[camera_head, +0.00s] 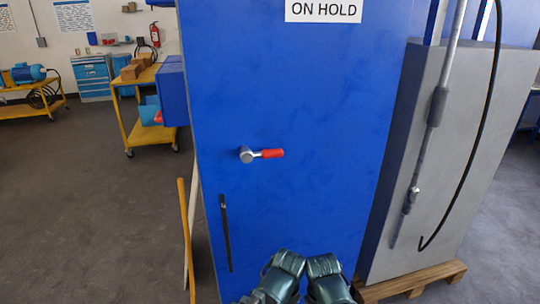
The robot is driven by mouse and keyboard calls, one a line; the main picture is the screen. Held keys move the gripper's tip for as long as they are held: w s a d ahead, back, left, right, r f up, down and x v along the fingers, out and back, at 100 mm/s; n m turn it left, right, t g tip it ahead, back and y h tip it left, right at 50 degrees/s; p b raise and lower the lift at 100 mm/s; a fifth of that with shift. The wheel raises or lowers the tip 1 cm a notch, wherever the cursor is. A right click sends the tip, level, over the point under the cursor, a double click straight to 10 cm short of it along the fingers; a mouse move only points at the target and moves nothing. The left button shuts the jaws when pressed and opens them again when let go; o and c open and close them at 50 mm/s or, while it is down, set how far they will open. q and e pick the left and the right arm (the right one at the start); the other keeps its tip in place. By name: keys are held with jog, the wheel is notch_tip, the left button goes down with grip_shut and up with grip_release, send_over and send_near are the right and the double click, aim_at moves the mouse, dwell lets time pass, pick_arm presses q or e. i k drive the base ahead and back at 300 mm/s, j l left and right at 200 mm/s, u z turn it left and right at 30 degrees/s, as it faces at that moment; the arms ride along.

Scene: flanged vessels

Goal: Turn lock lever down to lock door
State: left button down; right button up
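The lock lever (266,154) has a red grip and a round silver hub. It sits on the front of the tall blue door (310,190) and lies about horizontal, with the grip pointing right. The door looks shut in its frame. A long thin black vertical handle (226,233) is on the door, below and left of the lever. Dark green parts of my two arms show at the bottom centre, low in front of the door and well below the lever. No gripper fingers can be made out, and nothing touches the lever.
A sign reading ON HOLD (323,10) is at the door's top. Right of it stands a grey panel (440,150) with a pipe and black hose on a wooden pallet (415,283). Wooden poles (186,235) lean at the door's left.

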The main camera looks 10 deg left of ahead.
aim_at(265, 154)
jog(key=l+u, duration=0.1)
jog(key=l, duration=0.6)
jog(key=k+l+u, duration=0.1)
jog(key=l, duration=0.6)
